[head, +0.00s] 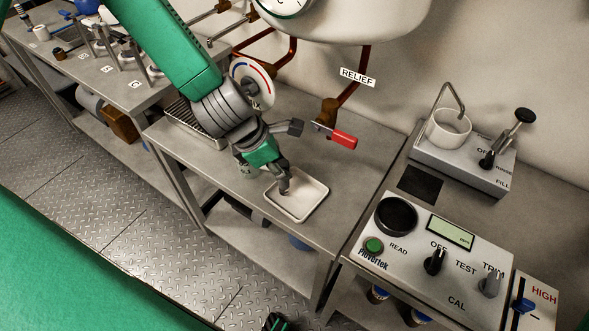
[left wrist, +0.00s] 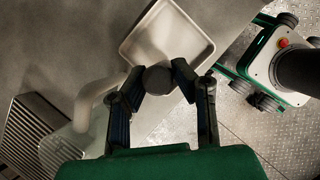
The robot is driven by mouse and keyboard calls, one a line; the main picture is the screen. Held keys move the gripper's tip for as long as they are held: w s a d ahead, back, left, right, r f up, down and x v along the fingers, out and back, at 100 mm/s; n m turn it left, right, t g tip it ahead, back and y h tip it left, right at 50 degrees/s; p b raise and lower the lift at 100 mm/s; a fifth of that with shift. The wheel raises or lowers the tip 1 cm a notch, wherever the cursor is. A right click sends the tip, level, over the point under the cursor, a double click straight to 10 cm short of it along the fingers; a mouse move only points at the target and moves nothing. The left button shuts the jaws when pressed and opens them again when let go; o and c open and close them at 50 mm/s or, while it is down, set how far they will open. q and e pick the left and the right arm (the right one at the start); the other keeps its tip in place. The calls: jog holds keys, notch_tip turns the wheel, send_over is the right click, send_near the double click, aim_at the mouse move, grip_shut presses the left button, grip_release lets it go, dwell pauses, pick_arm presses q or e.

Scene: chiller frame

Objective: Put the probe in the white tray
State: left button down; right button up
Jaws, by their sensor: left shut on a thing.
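The white tray (head: 318,197) is a shallow square dish on the middle bench, and it also shows in the left wrist view (left wrist: 190,32). My left gripper (head: 284,184) is low over the tray, pointing down. In the left wrist view its fingers (left wrist: 158,84) are shut on the probe (left wrist: 158,78), which shows as a dark round end in front of the tray. The probe's lower part is hidden, so I cannot tell whether it touches the tray floor.
A clear jug (left wrist: 88,118) stands beside the tray. A red-handled valve (head: 343,139) and copper pipes hang behind the arm. A meter box (head: 425,250) and a rinse unit with a white cup (head: 448,128) are on the right bench. The bench right of the tray is clear.

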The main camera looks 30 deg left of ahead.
pick_arm(q)
jog(key=shift+w+d+f, duration=1)
jog(key=shift+d+f, duration=0.2)
jog(key=shift+d, duration=0.05)
jog(key=c, duration=1.3)
grip_release()
jog(key=shift+a, duration=0.25)
